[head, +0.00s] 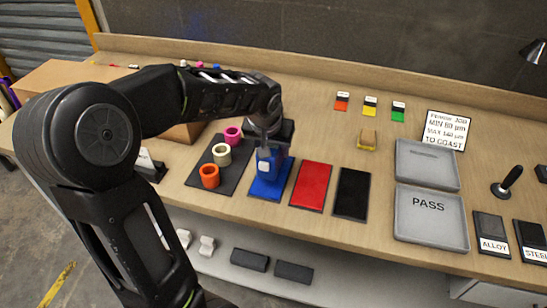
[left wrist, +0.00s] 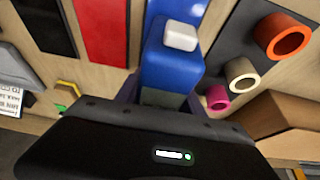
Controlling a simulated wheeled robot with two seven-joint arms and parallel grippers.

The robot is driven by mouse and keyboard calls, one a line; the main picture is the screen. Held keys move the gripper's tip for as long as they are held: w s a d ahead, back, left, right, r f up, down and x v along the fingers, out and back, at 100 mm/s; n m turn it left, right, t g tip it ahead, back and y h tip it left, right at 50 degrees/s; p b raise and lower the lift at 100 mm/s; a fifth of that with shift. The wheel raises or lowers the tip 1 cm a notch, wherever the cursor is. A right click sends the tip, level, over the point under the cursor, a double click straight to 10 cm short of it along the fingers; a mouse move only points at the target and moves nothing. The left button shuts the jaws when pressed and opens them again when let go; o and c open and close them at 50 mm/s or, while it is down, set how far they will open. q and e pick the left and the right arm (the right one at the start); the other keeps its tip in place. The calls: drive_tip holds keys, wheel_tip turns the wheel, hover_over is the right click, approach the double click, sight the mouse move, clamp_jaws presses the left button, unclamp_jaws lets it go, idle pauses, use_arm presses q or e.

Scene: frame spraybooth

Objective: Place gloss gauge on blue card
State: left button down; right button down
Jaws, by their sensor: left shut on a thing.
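The gloss gauge (head: 264,166) is a blue block with a white patch on its face. It is upright over the blue card (head: 268,192), which lies flat on the bench between the dark mat and the red card. My left gripper (head: 268,138) is shut on the gauge from above. The left wrist view also shows the gauge (left wrist: 168,62) below the gripper, with part of the blue card (left wrist: 190,8) beyond it. I cannot tell whether the gauge's underside touches the card. My right gripper is not in view.
A red card (head: 312,187) and a black card (head: 352,194) lie to the right. A dark mat (head: 232,176) with orange, cream and pink rings is to the left. Grey trays (head: 430,217) stand further right.

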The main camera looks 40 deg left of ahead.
sight(272, 152)
use_arm(q)
drive_tip(key=shift+f, duration=1.85)
drive_tip(key=shift+f, duration=0.25)
drive_tip(key=c, duration=0.7)
unclamp_jaws()
drive_tip(key=shift+r, duration=0.1)
drive_tip(key=shift+r, duration=0.1)
drive_tip(key=shift+r, duration=0.15)
drive_tip(key=v, duration=1.1)
drive_tip(key=shift+s+d+r, duration=0.1)
drive_tip(key=shift+s+r, duration=0.05)
drive_tip(key=shift+r, duration=0.25)
